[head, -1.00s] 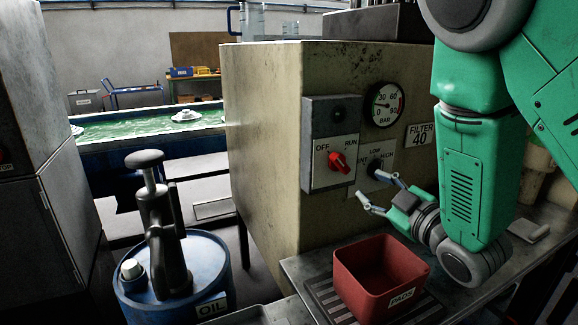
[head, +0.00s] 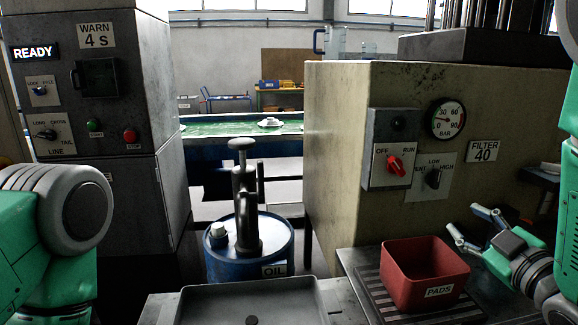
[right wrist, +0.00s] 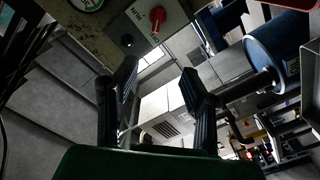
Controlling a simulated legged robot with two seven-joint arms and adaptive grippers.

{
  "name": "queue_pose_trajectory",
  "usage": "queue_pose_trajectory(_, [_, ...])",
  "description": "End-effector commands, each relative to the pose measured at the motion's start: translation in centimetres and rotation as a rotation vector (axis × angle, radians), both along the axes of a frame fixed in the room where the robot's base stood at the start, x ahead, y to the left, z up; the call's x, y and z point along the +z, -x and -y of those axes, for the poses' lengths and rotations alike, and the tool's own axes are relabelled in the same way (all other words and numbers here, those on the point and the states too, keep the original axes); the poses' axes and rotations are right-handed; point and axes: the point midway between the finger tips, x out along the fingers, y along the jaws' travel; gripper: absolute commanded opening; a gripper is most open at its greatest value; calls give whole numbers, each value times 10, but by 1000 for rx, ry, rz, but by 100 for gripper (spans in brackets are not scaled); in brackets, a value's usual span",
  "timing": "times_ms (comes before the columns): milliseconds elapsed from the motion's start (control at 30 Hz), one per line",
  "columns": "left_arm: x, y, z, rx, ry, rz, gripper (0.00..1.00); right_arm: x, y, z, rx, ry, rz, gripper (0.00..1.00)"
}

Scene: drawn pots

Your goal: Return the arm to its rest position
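My right gripper (head: 460,219) is at the right of the head view, above and beside the red pads bin (head: 405,290). Its two fingers are spread, with nothing between them. The right wrist view also shows the open fingers (right wrist: 158,82) apart from everything. The green right arm is mostly cut off by the head view's right edge. My left arm shows at the lower left, but its gripper is out of view.
A blue oil drum (head: 235,262) with a pump (head: 246,205) stands in the middle. A grey tray (head: 255,304) is in front. A grey control cabinet (head: 125,90) reads READY at the left. A pressure gauge (head: 447,119) is on the beige cabinet.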

Motion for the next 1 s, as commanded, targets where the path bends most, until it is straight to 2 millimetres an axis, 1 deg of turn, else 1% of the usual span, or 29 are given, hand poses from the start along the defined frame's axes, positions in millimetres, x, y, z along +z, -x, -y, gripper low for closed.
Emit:
queue_pose_trajectory(33, [0, 0, 0, 0, 0, -1, 40, -10, 1, 0, -6, -9, -27, 38])
queue_pose_trajectory(233, [-1, 0, 0, 0, 0, 1, 40, -51, 4, 2, -38, -51, -139, 38])
queue_pose_trajectory(367, [-2, 0, 0, 0, 0, 1, 40, -82, 14, 2, -65, -84, -229, 38])
queue_pose_trajectory(467, [-3, 0, 0, 0, 0, 1, 40, -112, 24, 2, -94, -115, -317, 38])
queue_pose_trajectory(500, [-3, 0, 0, 0, 0, 0, 40, -126, 30, 2, -108, -129, -359, 38])
queue_pose_trajectory(567, [-4, 0, 0, 0, 0, 0, 40, -148, 39, 1, -130, -151, -426, 38])
queue_pose_trajectory(667, [-5, 0, 0, 0, 0, 0, 40, -191, 60, 0, -177, -193, -559, 38])
queue_pose_trajectory(700, [-5, 0, 0, 0, 0, 0, 40, -212, 72, -2, -202, -215, -627, 38])
queue_pose_trajectory(767, [-6, 0, 0, 0, 0, 0, 40, -247, 97, -4, -248, -249, -743, 38])
queue_pose_trajectory(800, [-7, 0, 0, 0, 0, 0, 40, -270, 117, -7, -281, -273, -827, 38])
queue_pose_trajectory(867, [-8, 0, 0, 0, 0, 0, 40, -302, 150, -11, -338, -308, -956, 38])
queue_pose_trajectory(900, [-9, 0, 0, 0, 0, 0, 40, -320, 173, -15, -376, -330, -1036, 38])
queue_pose_trajectory(967, [-9, 0, 0, 0, 0, 0, 40, -343, 207, -20, -432, -357, -1151, 38])
queue_pose_trajectory(1000, [-10, 0, 0, 0, 0, 0, 40, -355, 228, -23, -466, -371, -1221, 38])
